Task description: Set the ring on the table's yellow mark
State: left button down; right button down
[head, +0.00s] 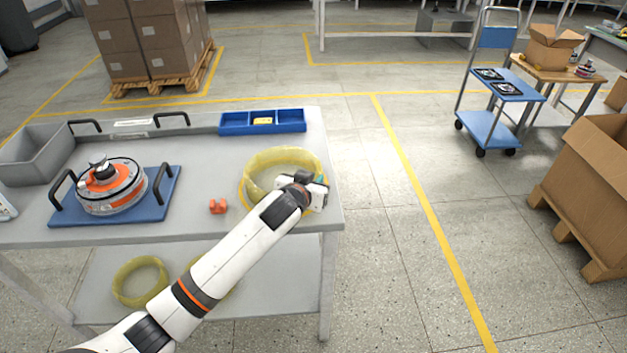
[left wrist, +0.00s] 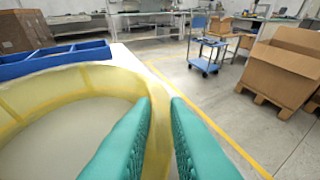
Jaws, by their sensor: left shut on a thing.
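The translucent yellow ring (head: 275,160) is at the right end of the grey table. My left gripper (head: 321,183) is at the ring's right side, shut on its wall. In the left wrist view the teal fingers (left wrist: 161,125) stand on either side of the wall of the ring (left wrist: 60,88). A thin yellow mark (head: 243,197) shows on the table just outside the ring's lower left edge; the ring covers most of it. I cannot tell whether the ring touches the table or is slightly above it. My right gripper is not in view.
A blue divided tray (head: 233,125) lies behind the ring. A small orange part (head: 218,206) lies to its left. A hub motor (head: 110,187) sits on a blue board (head: 165,190) farther left, near a grey bin (head: 62,150). Other yellow rings (head: 140,281) lie on the lower shelf.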

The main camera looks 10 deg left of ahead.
pick_arm(q)
jog(key=c, duration=1.6)
grip_release()
jog(key=shift+c, duration=0.2)
jog(key=shift+o, duration=1.2)
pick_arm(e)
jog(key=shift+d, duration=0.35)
pick_arm(q)
jog(key=v, duration=1.2)
jog(key=shift+p, duration=0.3)
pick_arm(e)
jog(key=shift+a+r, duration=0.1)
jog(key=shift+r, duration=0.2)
pick_arm(q)
jog(key=shift+r, duration=0.15)
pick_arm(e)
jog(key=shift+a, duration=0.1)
